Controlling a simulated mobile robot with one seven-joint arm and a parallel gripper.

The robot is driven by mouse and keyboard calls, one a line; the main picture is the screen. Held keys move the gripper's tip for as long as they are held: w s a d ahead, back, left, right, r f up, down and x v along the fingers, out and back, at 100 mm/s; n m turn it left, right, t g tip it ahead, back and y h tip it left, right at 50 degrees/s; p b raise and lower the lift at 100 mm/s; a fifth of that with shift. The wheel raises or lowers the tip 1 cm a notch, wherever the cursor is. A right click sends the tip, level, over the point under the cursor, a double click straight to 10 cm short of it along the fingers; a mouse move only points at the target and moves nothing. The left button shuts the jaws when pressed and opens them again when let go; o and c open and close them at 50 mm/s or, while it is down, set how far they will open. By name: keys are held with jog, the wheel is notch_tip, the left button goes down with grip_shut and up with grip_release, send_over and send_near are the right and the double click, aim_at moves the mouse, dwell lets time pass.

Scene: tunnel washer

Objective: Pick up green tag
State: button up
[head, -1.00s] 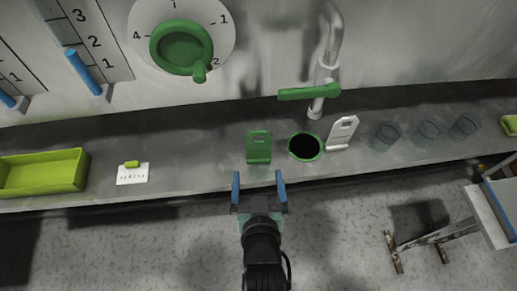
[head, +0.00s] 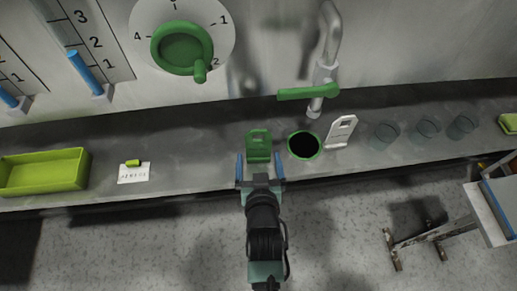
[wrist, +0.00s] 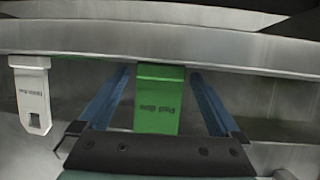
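The green tag (head: 258,145) stands on the grey counter, left of the green-rimmed hole. In the wrist view the green tag (wrist: 158,100) shows between my two blue fingers, with dark lettering on it. My gripper (head: 261,158) is open, with a finger on each side of the tag's lower part. In the wrist view my gripper (wrist: 160,80) shows a gap between each finger and the tag. I cannot tell whether either finger touches it.
The green-rimmed hole (head: 304,145) and a white tag (head: 341,131) are close on the right. Several clear cups (head: 425,128) stand farther right. A tap with a green handle (head: 309,92) hangs above. A yellow-green tray (head: 43,172) and a small card (head: 133,174) lie left on the counter.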

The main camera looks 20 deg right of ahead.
jog(key=c, duration=1.2)
